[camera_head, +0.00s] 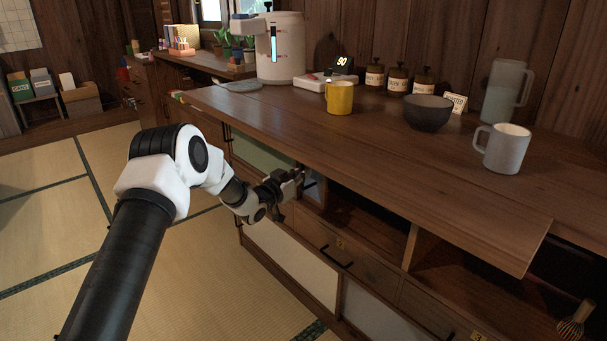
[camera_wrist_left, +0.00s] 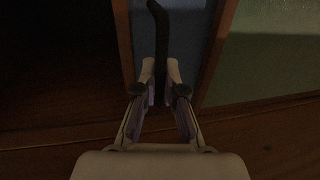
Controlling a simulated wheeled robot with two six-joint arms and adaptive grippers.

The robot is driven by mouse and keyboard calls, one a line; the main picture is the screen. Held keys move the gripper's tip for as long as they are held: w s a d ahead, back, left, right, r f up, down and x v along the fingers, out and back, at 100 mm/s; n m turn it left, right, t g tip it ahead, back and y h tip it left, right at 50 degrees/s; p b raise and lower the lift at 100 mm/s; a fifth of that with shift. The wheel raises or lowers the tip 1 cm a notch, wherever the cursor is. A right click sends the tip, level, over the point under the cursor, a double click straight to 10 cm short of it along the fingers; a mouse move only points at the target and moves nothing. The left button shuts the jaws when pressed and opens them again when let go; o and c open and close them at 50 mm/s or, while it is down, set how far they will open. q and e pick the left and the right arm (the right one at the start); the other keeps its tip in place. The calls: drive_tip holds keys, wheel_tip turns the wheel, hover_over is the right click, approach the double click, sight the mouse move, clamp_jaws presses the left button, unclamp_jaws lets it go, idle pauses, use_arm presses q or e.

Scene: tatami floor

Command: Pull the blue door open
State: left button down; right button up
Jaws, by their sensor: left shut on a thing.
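The blue door (camera_head: 313,190) is a narrow blue panel in a wooden frame, on the cabinet front under the counter. In the left wrist view the blue door (camera_wrist_left: 190,45) has a dark upright bar handle (camera_wrist_left: 159,35). My left gripper (camera_head: 297,179) reaches the door from the left. In the wrist view its fingers (camera_wrist_left: 160,88) are shut on the handle, one finger on each side. The gripper and wrist hide part of the door in the head view. I cannot tell whether the door stands slightly ajar. My right gripper is not in view.
A green panel (camera_head: 262,157) is left of the blue door; an open dark shelf (camera_head: 365,215) is right of it. Drawers with bar handles (camera_head: 336,257) lie below. A yellow mug (camera_head: 339,98), dark bowl (camera_head: 428,114) and grey mug (camera_head: 502,150) stand on the counter. Tatami floor is clear at left.

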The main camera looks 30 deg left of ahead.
use_arm(q)
drive_tip(key=c, duration=1.3)
unclamp_jaws()
drive_tip(key=shift+o, duration=0.2)
drive_tip(key=s+a, duration=0.1)
drive_tip(key=s, duration=1.1)
drive_tip(key=shift+a, duration=0.35)
